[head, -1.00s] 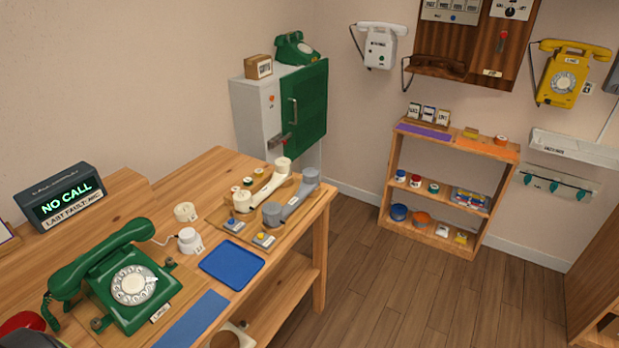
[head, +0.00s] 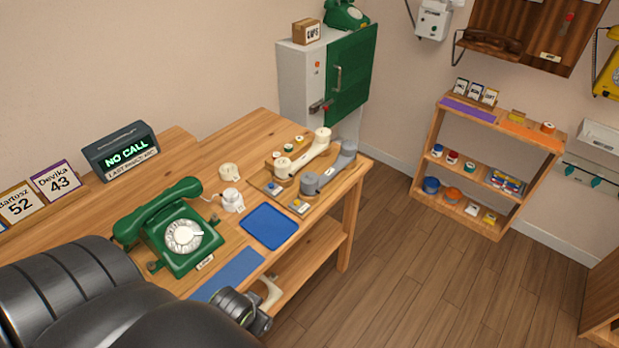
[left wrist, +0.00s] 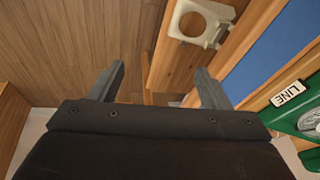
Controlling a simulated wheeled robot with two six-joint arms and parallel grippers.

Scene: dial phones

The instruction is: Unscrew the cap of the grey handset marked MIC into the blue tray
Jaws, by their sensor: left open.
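The grey handset (head: 328,170) lies on the right end of the workbench beside a cream handset (head: 302,160). Its two ends are grey round caps, one near (head: 310,184) and one far (head: 347,149); I cannot read a MIC mark on either. The blue tray (head: 270,226) lies flat on the bench, left of the near cap, and looks empty. My left gripper (left wrist: 158,86) is open and empty, fingers wide apart. In the head view it is low at the bench's front edge (head: 264,322), well away from the handset. My right gripper is out of view.
A green dial phone (head: 178,236) stands left of the tray, and a blue mat (head: 228,274) lies in front. A white knobbed piece (head: 232,201) and cream ring (head: 229,172) sit behind the tray. A cream holed part (left wrist: 198,22) shows low by the bench.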

